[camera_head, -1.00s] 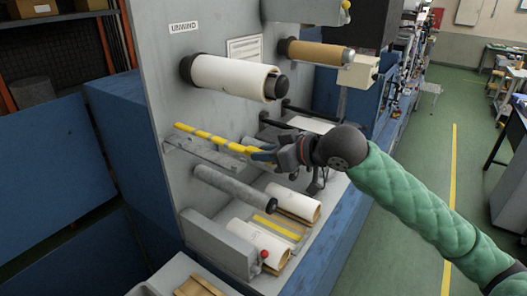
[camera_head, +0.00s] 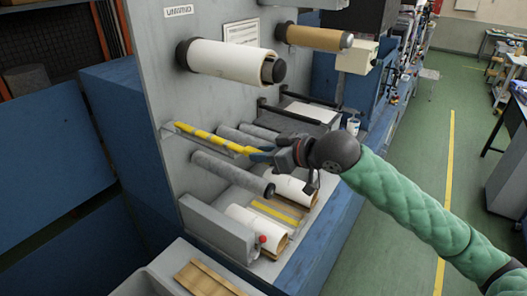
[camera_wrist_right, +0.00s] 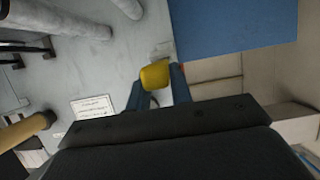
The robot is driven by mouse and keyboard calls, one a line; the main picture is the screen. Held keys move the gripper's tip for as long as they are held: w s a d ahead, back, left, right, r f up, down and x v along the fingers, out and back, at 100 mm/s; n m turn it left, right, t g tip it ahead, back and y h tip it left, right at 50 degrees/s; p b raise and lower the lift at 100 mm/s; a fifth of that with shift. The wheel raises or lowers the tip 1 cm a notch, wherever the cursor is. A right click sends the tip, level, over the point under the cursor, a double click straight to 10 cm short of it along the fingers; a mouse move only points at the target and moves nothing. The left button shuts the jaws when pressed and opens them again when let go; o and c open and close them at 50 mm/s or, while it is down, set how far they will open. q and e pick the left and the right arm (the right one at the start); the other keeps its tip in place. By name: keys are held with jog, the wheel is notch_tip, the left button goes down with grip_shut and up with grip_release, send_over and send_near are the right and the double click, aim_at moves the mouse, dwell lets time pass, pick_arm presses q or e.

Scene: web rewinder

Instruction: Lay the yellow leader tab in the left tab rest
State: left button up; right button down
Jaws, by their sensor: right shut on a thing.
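The yellow leader tab (camera_head: 207,138) is a long narrow strip in the head view. It lies along a thin grey ledge (camera_head: 166,134) on the left part of the machine panel, which looks like the left tab rest. The strip is at or just above the ledge; I cannot tell whether it touches all along. My right gripper (camera_head: 262,153) is shut on the tab's right end. In the right wrist view the yellow end (camera_wrist_right: 155,75) sits between the blue fingers (camera_wrist_right: 156,92). My left gripper is out of view.
A white unwind roll (camera_head: 225,62) juts out above the ledge, and a grey roller (camera_head: 228,172) juts out below it. Further down are white rolls (camera_head: 255,228) and yellow strips (camera_head: 275,212) on the machine bed. A brown core (camera_head: 315,36) is at upper right.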

jog(key=c, duration=1.2)
grip_release()
jog(key=shift+o, duration=0.2)
jog(key=shift+s+d, duration=0.1)
